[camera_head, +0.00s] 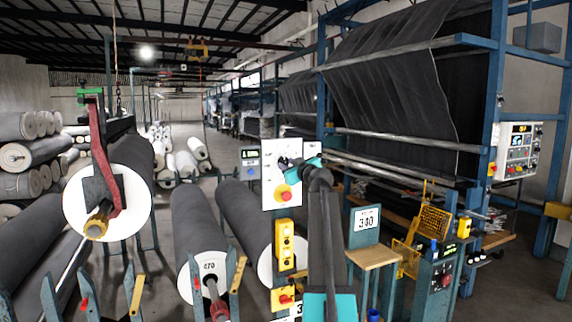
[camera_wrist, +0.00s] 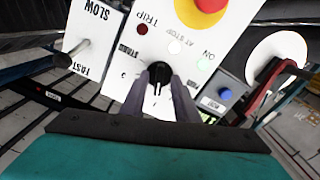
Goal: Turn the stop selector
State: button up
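The stop selector is a black round knob (camera_wrist: 159,72) on a white control panel (camera_wrist: 112,72), seen upside down in the wrist view. Lettering is printed around the knob, including START and AT STOP. My gripper (camera_wrist: 160,80) has its two dark fingers apart, one on each side of the knob. I cannot tell whether they press on it. In the head view my gripper (camera_head: 290,163) is at the upper part of the white panel (camera_head: 269,187), hiding the knob. A red button on a yellow base (camera_head: 285,194) sits below it.
A blue push button (camera_wrist: 224,94) on a grey box is beside the panel; a SLOW/FAST lever (camera_wrist: 78,45) is on the other side.

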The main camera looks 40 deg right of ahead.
jog(key=shift+w, duration=0.1)
grip_shut()
dwell(0.4)
